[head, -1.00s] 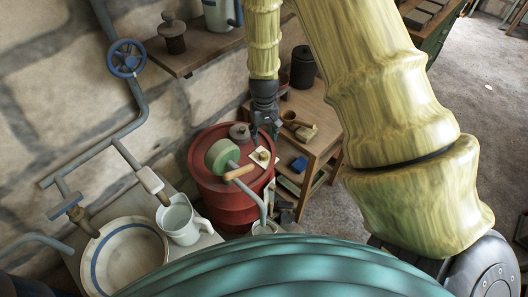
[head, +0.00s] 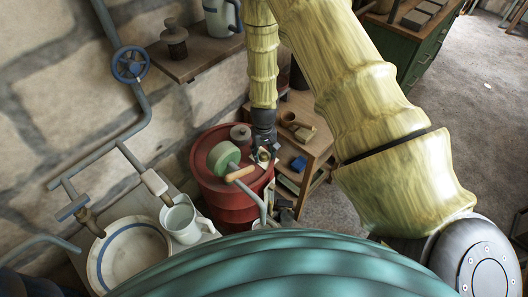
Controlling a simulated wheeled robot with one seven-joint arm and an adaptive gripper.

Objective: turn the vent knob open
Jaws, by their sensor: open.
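A small brass knob (head: 264,156), which looks like the vent knob, sits on a pale plate on top of the red drum (head: 231,203). My gripper (head: 265,149) points down right at the knob, with its fingers open around or just beside it. At this size I cannot tell whether they touch it. The fingers partly hide the knob and its plate.
A green wheel (head: 222,157) with a wooden handle (head: 240,173) and a grey lidded piece (head: 240,133) stand close by on the drum. A wooden stand (head: 317,145) is to the right. A jug (head: 182,221) and a basin (head: 112,266) are at left.

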